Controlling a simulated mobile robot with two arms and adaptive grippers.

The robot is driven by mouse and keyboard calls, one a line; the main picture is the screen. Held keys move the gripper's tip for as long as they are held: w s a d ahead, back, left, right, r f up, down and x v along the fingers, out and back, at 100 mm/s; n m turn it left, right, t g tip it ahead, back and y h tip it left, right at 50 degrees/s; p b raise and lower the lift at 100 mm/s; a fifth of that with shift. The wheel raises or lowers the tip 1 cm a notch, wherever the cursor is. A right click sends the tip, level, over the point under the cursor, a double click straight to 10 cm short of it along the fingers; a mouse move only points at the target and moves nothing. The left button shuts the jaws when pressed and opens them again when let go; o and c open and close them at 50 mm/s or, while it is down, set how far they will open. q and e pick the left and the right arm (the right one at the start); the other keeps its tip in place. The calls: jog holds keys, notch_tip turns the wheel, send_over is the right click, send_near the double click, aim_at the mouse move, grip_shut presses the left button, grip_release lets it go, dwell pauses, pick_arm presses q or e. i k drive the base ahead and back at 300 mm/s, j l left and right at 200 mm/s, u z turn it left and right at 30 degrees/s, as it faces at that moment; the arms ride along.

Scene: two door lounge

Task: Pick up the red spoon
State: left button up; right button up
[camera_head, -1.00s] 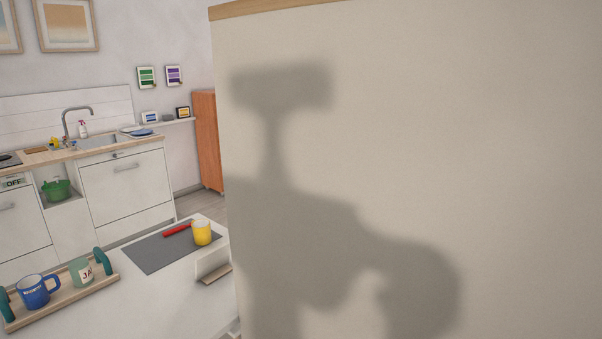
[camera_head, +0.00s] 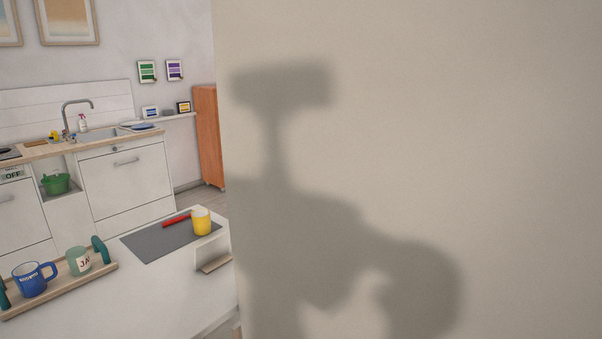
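The red spoon (camera_head: 177,219) lies on a dark grey mat (camera_head: 158,244) on the white table (camera_head: 140,290) at the lower left. A yellow mug (camera_head: 201,222) stands at the spoon's right end and may hide part of it. I cannot tell whether they touch. Neither of my grippers is in view.
A large beige wall or panel (camera_head: 500,150) fills the right side, close to me, with my shadow on it. A wooden tray (camera_head: 60,291) holds a blue mug (camera_head: 33,279) and a green mug (camera_head: 78,261). A kitchen counter with a sink (camera_head: 97,135) stands behind.

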aim_at(171, 222)
jog(key=u, duration=0.8)
